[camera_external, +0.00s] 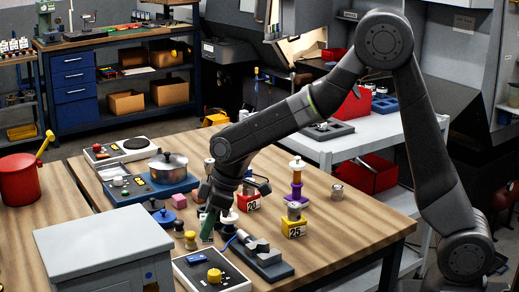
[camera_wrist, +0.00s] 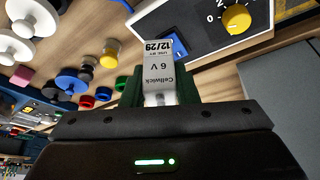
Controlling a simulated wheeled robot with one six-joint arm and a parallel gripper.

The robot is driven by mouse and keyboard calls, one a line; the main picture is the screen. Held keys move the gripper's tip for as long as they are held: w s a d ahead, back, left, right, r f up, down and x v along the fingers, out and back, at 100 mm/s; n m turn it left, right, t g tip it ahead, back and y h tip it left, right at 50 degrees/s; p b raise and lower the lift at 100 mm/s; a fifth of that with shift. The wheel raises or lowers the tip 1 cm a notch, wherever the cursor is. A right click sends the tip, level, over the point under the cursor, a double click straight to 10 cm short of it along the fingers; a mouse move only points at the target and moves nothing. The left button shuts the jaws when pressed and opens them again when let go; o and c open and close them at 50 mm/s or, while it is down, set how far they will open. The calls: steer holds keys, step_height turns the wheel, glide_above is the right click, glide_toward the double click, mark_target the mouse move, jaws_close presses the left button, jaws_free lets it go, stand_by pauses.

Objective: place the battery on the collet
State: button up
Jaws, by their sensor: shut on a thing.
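The battery (camera_wrist: 160,68) is a grey block labelled "Cellwick 6 V" in the wrist view. My gripper (camera_wrist: 158,90) is shut on it, with a green finger on each side. In the external view my gripper (camera_external: 208,226) points down, low over the wooden table, between the small knobs and the grey clamp-like device; the battery is not clear there. I cannot tell for sure which thing is the collet.
A panel with a yellow knob (camera_external: 212,277) lies at the table's front, also in the wrist view (camera_wrist: 236,18). A grey clamp-like device (camera_external: 262,254), small knobs (camera_external: 190,240), a pot (camera_external: 168,167) and a large grey box (camera_external: 103,248) surround my gripper. The right front table corner looks clear.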

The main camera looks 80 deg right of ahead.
steer(key=shift+s+a, duration=0.1)
steer(key=shift+a, duration=0.25)
steer(key=r, duration=0.8)
steer(key=shift+d+r, duration=0.3)
steer(key=shift+d, duration=0.05)
steer(key=w+d+m+g+h, duration=0.15)
steer(key=d+m, duration=0.45)
steer(key=d, duration=1.2)
steer(key=d+m+t+h, duration=0.1)
steer(key=d+m+h, duration=0.35)
steer(key=d, duration=1.25)
steer(key=shift+m+g+y, duration=0.25)
steer(key=shift+m+y, duration=0.55)
steer(key=shift+m, duration=0.05)
step_height(320, 180, down, 10)
steer(key=shift+f, duration=0.25)
steer(key=shift+f+p, duration=0.5)
steer(key=shift+f, duration=1.95)
steer(key=o, duration=1)
steer(key=shift+o, duration=0.2)
steer(key=shift+r, duration=0.1)
